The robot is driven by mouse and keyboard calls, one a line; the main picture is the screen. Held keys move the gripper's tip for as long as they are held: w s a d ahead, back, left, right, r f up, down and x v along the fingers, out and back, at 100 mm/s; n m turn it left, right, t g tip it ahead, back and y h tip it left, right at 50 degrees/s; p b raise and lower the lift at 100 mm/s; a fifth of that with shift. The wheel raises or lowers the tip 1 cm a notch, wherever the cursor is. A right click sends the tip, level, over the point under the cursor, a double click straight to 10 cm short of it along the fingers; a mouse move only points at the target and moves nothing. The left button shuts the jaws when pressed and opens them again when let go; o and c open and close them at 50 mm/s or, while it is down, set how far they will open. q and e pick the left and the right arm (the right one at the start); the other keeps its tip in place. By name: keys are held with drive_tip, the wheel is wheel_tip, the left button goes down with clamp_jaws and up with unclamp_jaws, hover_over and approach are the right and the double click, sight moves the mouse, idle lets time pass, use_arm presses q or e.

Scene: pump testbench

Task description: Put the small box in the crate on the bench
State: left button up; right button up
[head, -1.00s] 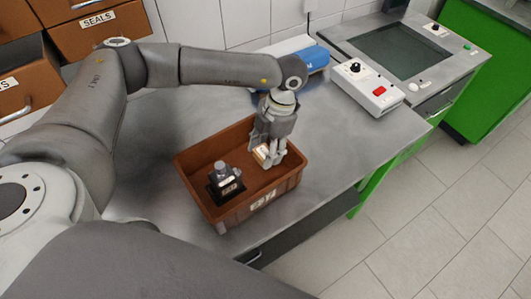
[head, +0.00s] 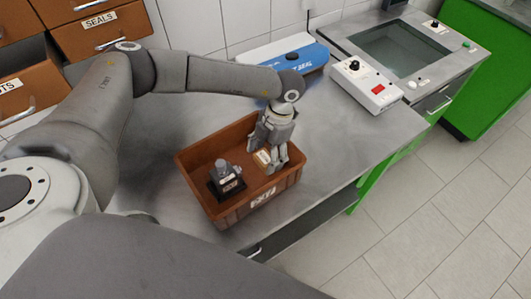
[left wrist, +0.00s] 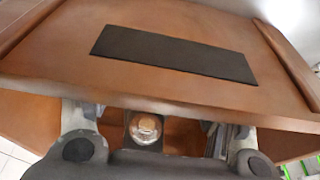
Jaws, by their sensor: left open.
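The brown crate (head: 193,198) stands on the grey bench near its front edge. The small box (head: 262,157), brown with a pale label, is inside the crate in its right half, low down on or near the floor. My left gripper (head: 273,163) points down into the crate, open, with its fingers around or right beside the small box, which they partly hide. In the left wrist view the spread fingers (left wrist: 160,145) show below the crate's wall (left wrist: 60,60) with its dark label; I cannot make out the small box there. My right gripper is not in view.
A black part with a grey knob (head: 227,178) stands in the crate's left half. A blue and white sealing device (head: 305,58) and a white control box with a red button (head: 368,88) are at the back. The bench right of the crate is clear.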

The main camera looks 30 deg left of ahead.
use_arm(q)
drive_tip(key=shift+r, duration=0.1)
drive_tip(key=shift+r, duration=0.2)
drive_tip(key=b+v, duration=0.3)
drive_tip(key=v, duration=0.9)
drive_tip(key=shift+f, duration=0.2)
